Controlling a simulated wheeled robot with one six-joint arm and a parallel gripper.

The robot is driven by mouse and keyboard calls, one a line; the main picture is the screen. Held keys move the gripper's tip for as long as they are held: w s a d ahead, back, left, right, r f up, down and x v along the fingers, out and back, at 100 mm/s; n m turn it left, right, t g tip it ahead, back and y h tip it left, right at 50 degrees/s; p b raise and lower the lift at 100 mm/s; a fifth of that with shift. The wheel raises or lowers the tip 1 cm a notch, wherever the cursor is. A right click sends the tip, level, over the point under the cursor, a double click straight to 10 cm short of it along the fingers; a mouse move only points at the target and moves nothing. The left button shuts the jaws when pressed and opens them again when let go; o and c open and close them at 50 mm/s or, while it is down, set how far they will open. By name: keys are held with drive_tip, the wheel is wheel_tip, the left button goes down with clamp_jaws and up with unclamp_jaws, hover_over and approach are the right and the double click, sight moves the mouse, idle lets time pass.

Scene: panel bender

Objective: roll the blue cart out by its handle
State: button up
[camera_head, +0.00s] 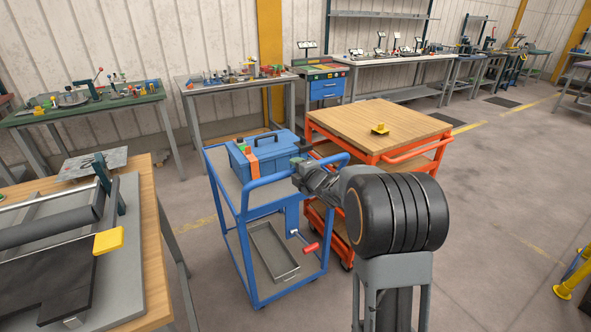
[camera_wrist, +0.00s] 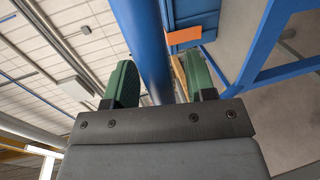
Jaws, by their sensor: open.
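The blue cart (camera_head: 240,237) stands in the middle of the head view, with a tubular frame and grey shelves. Its handle, a blue tube (camera_head: 329,159), runs along the near side at the top. My gripper (camera_head: 298,163) is at this tube. In the wrist view the tube (camera_wrist: 150,45) passes between the two green fingers (camera_wrist: 160,85), which are apart, one on each side of it. The tube looks close to the left finger; I cannot tell if they touch. My forearm hides part of the cart's right end in the head view.
A blue toolbox (camera_head: 264,153) with an orange strap sits on the cart's top; a grey tray (camera_head: 272,251) lies below. An orange cart with wooden top (camera_head: 375,125) stands close on the right. A workbench (camera_head: 150,240) stands at left.

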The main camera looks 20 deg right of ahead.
drive_tip(key=shift+w+a+f, duration=0.15)
drive_tip(key=shift+w, duration=0.55)
clamp_jaws()
